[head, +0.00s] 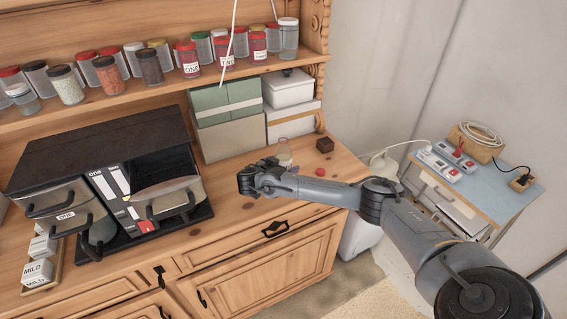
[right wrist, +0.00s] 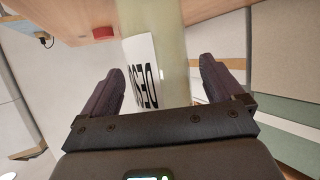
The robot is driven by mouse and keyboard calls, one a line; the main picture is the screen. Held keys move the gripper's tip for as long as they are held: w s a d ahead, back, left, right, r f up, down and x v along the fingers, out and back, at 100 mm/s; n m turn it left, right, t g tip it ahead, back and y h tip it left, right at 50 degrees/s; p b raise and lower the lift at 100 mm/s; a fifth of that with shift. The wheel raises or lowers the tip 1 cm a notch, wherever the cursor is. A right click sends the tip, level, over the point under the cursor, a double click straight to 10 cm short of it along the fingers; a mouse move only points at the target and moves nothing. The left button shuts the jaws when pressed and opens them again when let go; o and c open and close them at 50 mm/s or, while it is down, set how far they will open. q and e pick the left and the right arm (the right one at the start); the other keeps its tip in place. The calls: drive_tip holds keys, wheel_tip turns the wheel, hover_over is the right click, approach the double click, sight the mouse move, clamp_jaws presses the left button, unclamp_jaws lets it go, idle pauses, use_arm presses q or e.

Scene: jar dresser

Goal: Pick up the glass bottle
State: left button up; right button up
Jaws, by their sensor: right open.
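The glass bottle (head: 284,154) stands on the wooden dresser top in the head view, behind my right gripper, which hides its lower part. In the right wrist view the bottle (right wrist: 172,45) is pale and see-through, with a white label in black letters. My right gripper (head: 272,165) is low over the dresser top, in front of the bottle. In the right wrist view its two fingers (right wrist: 165,80) are open, one on each side of the bottle, with gaps between. My left gripper is not in view.
A red lid (head: 325,172) and a small dark block (head: 325,145) lie right of the bottle. Green and grey boxes (head: 228,140) stand behind it. A black organiser (head: 100,150) is at left. Jars line the shelf (head: 150,97) above.

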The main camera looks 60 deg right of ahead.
drive_tip(key=shift+d+f, duration=0.25)
drive_tip(key=shift+d, duration=0.25)
drive_tip(key=shift+c, duration=0.3)
drive_tip(key=c, duration=1.4)
